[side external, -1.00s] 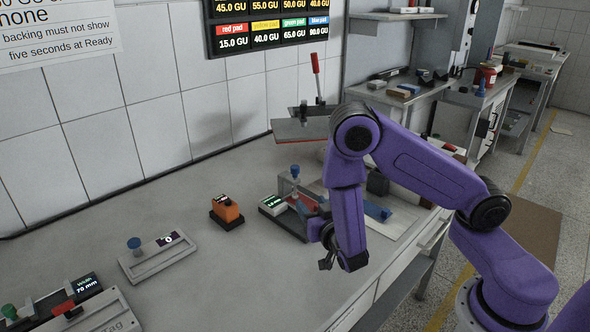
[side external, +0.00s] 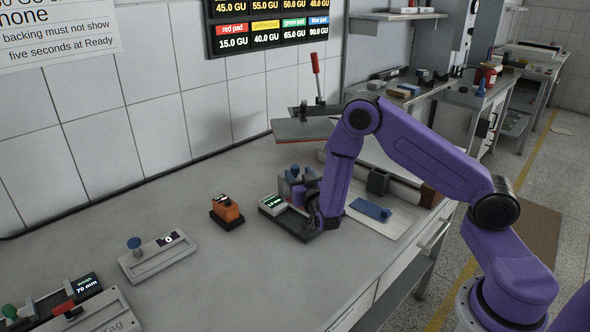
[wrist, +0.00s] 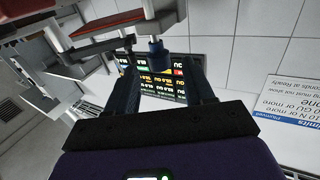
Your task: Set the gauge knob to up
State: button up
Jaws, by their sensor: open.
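A gauge with a dark base (side external: 300,228) and a small green-lit display (side external: 272,205) stands mid-bench; its reading is too small to make out surely. A blue knob (side external: 295,170) shows at its upright part, and a blue knob on a grey stem appears in the wrist view (wrist: 157,54). My gripper (side external: 299,184) is low at the gauge, close to this knob. In the wrist view my gripper (wrist: 162,68) has its two dark fingers apart, with the blue knob between their tips or just beyond; contact cannot be told. The knob's setting cannot be read.
An orange device (side external: 228,210) stands left of the gauge. A grey unit with another blue knob (side external: 134,243) is farther left. A red-handled press (side external: 316,75) stands behind.

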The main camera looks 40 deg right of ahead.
aim_at(297, 171)
jog(key=shift+x, duration=2.15)
